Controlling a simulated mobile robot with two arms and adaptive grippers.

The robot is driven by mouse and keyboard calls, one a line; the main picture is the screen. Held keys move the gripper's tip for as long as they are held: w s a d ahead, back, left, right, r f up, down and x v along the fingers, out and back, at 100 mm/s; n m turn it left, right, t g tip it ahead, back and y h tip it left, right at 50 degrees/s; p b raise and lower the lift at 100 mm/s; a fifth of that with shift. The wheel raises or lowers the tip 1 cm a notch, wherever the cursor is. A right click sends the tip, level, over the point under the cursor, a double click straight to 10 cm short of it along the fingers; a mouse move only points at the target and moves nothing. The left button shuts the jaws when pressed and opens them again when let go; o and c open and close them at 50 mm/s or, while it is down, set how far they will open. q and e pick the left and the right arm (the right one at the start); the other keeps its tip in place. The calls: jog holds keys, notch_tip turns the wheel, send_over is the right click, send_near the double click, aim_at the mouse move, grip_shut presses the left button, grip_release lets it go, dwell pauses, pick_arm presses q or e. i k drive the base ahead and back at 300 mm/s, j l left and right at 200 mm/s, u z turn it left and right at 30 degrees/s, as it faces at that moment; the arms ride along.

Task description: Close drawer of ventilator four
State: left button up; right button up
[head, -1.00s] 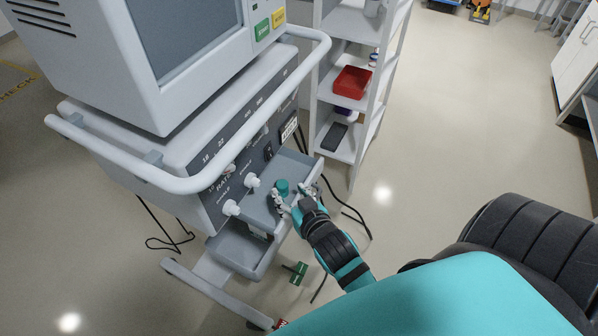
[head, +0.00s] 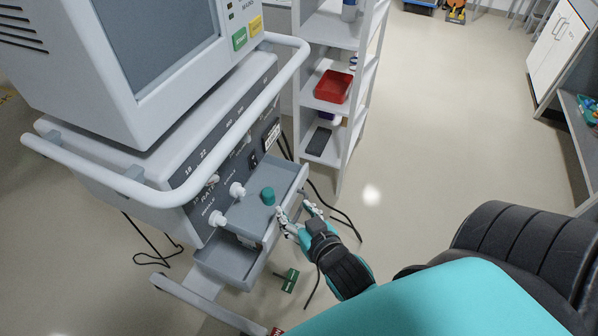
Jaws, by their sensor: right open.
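The ventilator (head: 150,165) stands at the left, a grey cart with a monitor on top and a white rail around it. Its drawer (head: 292,178) is pulled out at the front, below the knobs, and a small teal cylinder (head: 268,196) stands in it. My right gripper (head: 297,217) is open at the drawer's front edge, its fingers just outside the front panel. I cannot tell whether they touch it. My left gripper is not in view.
A lower tray (head: 228,262) sticks out under the drawer. A white shelf rack (head: 318,88) with a red bin (head: 333,86) stands behind. Black cables and a green tag (head: 291,280) lie low near the cart.

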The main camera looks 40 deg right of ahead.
aim_at(248, 218)
jog(key=z, duration=1)
jog(key=k+j+u, duration=0.25)
jog(key=k+j, duration=0.35)
jog(key=k, duration=0.05)
